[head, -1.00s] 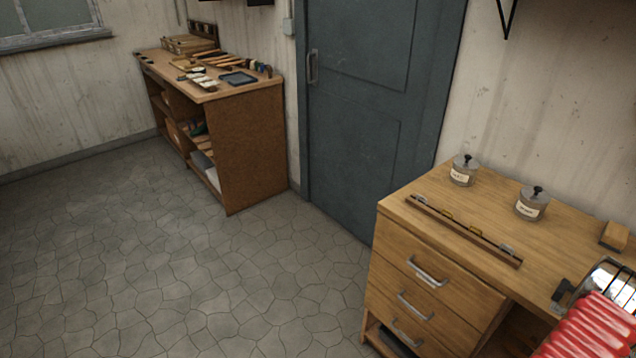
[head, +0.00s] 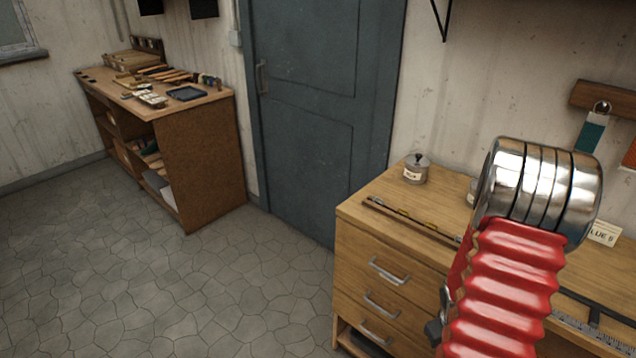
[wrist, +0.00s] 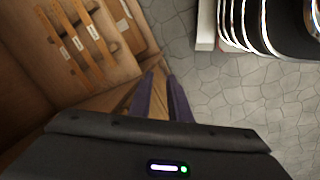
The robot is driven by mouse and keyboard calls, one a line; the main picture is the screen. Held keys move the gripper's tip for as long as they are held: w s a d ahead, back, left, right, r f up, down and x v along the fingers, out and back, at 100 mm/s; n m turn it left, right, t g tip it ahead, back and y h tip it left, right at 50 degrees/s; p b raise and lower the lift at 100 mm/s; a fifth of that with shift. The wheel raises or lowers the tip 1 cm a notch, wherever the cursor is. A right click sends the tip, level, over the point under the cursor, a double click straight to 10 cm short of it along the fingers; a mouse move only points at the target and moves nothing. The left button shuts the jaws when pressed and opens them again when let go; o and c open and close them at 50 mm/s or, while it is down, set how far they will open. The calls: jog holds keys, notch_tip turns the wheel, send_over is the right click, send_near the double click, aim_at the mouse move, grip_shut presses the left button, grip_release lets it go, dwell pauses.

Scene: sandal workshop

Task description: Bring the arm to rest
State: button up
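My gripper (wrist: 165,95) shows in the wrist view as two purple fingers pointing away from the camera. A gap shows between them with brown wood behind, and I see nothing held in it. The fingers are beside a wooden compartment (wrist: 25,85) that holds several labelled wooden strips (wrist: 80,40); I cannot tell if they touch the wood. In the head view my arm, with red bellows and metal rings, stands at the right in front of the drawer bench (head: 352,212). My fingers are not visible there.
A workbench with tools (head: 190,165) stands at the left, beside a blue-grey door (head: 310,110). The stone floor (head: 230,285) between the benches is clear.

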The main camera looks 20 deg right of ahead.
jog(key=w+a+r+n+t+y, duration=0.1)
jog(key=w+a+r+t, duration=0.1)
jog(key=a+r, duration=1.5)
jog(key=w+a+r+n+t, duration=0.1)
jog(key=a+r+t, duration=0.2)
jog(key=a+r, duration=1.5)
jog(key=shift+w+a+r+t+y, duration=0.3)
jog(key=shift+w+r+t+y, duration=0.05)
jog(key=shift+r+t+y, duration=0.05)
